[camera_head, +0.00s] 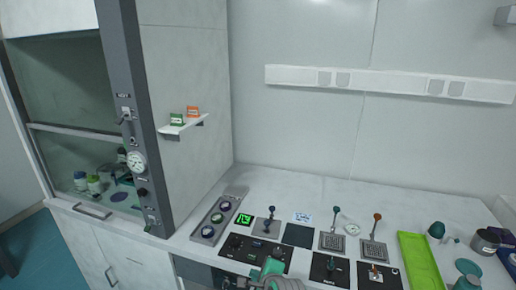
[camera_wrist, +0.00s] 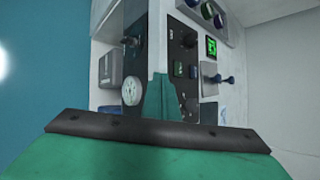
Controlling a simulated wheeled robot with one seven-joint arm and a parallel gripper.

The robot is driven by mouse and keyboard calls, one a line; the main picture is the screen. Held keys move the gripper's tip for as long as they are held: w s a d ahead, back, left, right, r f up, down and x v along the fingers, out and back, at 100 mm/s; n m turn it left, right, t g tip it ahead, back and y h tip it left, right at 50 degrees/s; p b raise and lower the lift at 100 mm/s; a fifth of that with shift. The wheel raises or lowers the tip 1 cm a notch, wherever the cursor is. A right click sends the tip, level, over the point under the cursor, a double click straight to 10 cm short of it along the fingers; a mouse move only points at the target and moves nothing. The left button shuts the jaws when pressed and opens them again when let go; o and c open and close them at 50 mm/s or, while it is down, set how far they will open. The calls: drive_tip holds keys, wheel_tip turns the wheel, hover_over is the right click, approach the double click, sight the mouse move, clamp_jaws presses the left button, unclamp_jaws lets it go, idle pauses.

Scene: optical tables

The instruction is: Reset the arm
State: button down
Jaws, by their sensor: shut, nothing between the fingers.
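My gripper (camera_head: 272,267) shows at the bottom edge of the head view, green with a pale wrist behind it. It is in front of the bench's front edge, close to a black control panel (camera_head: 243,247). In the wrist view my gripper's green fingers (camera_wrist: 163,97) are together as one narrow shape, with nothing held. The dark bar and green body of the gripper fill the bottom of that view. Most of my arm is outside the head view.
A white bench (camera_head: 400,195) holds panels, levers (camera_head: 336,215), a green display (camera_head: 244,219) and a lime tray (camera_head: 419,262). A fume hood (camera_head: 75,110) stands left, with a small shelf (camera_head: 185,125) on its side. The bench's back strip is clear.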

drive_tip(key=s+a+f+n+t+h, duration=0.15)
drive_tip(key=s+f+n, duration=0.25)
drive_tip(key=s+f, duration=0.55)
drive_tip(key=s+f+n+t+h, duration=0.15)
drive_tip(key=s+f+n, duration=0.4)
drive_tip(key=s, duration=0.75)
drive_tip(key=s+r+n+t, duration=0.1)
drive_tip(key=s+r+n, duration=0.2)
drive_tip(key=s, duration=0.4)
drive_tip(key=s+d+r+n+t, duration=0.1)
drive_tip(key=s+r+n, duration=0.2)
drive_tip(key=s, duration=0.5)
drive_tip(key=s+d+r+n+t, duration=0.1)
drive_tip(key=s+r+n, duration=0.2)
drive_tip(key=s+n, duration=0.2)
drive_tip(key=s, duration=0.2)
drive_tip(key=shift+s+d+r+h, duration=0.15)
drive_tip(key=shift+s+r+h, duration=0.15)
drive_tip(key=shift+s, duration=0.1)
